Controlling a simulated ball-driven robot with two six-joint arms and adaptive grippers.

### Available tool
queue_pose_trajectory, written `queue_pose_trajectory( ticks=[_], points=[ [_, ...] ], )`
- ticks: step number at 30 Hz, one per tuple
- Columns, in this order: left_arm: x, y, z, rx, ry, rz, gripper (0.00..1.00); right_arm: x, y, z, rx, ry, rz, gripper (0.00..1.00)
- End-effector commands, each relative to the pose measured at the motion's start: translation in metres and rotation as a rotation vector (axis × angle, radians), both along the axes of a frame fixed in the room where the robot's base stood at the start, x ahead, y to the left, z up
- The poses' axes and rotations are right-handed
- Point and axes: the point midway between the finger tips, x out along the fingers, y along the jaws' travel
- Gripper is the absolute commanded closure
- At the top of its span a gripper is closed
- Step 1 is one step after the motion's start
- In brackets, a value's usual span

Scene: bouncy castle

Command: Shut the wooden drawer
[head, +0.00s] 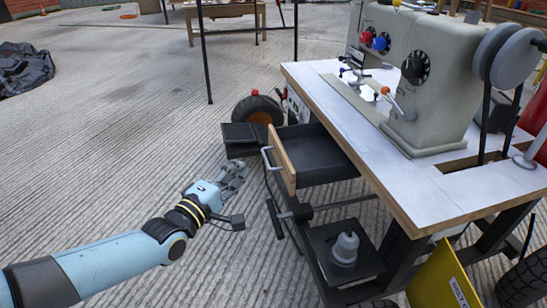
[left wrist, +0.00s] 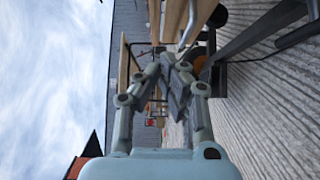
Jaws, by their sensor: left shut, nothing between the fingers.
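The wooden drawer (head: 310,155) stands pulled out from under the left side of a sewing-machine table. It has a light wooden front (head: 283,160), a metal handle (head: 268,158) and a dark inside that looks empty. My left gripper (head: 236,172) is shut and empty. It shows just left of the drawer handle in the head view, apart from it as far as I can tell. In the left wrist view the shut fingers (left wrist: 175,80) fill the middle, and a wooden edge with a metal handle (left wrist: 189,25) shows past them at the top. My right gripper is not in view.
The table (head: 430,200) carries a large sewing machine (head: 440,75). A lower shelf (head: 325,245) holds a small white-topped container (head: 345,248). A dark box (head: 240,138) and a wheel (head: 257,112) lie behind the drawer.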

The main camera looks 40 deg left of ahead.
Motion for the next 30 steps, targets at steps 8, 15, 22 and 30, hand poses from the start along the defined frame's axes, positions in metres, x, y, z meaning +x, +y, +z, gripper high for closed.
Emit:
queue_pose_trajectory(
  ticks=[8,15,22,30],
  points=[
    [0.053,0.004,-0.005,0.001,0.003,0.0,1.0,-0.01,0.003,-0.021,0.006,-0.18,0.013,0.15],
    [0.081,-0.013,-0.003,-0.001,0.003,-0.001,1.0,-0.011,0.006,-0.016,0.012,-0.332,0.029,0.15],
    [0.09,-0.021,-0.001,0.0,0.003,-0.002,1.0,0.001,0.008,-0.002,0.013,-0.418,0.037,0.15],
    [0.091,-0.022,-0.001,0.0,0.002,-0.002,1.0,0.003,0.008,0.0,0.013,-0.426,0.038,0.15]
  ],
)
